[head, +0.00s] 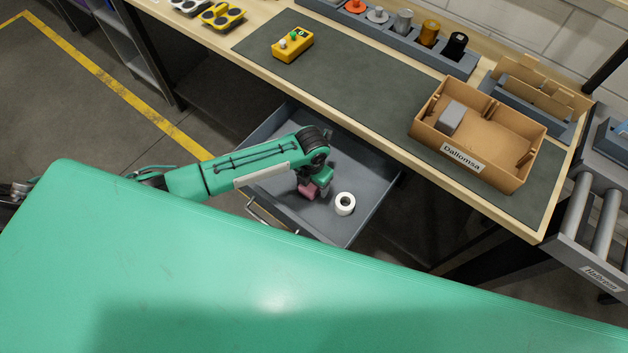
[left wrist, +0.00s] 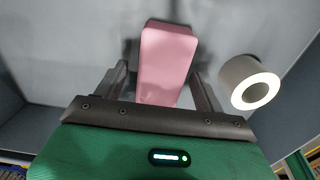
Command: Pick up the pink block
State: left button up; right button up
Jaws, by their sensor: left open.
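The pink block (head: 307,190) lies in the open grey drawer (head: 366,215) under the workbench, partly hidden by my left gripper in the head view. In the left wrist view the pink block (left wrist: 167,60) stands out between the two fingers of my left gripper (left wrist: 162,85). The gripper is open, with a finger on either side of the block and gaps showing beside it. My left gripper (head: 318,190) reaches down into the drawer in the head view. My right gripper is not in view.
A white roll (head: 345,204) lies in the drawer just right of the block, also seen in the left wrist view (left wrist: 250,82). The drawer walls surround the gripper. The bench edge is above, with a cardboard box (head: 512,147) and a yellow button box (head: 292,44) on the mat.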

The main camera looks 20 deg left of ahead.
pick_arm(q)
jog(key=shift+f, duration=0.15)
jog(key=c, duration=1.1)
jog(key=shift+o, duration=0.2)
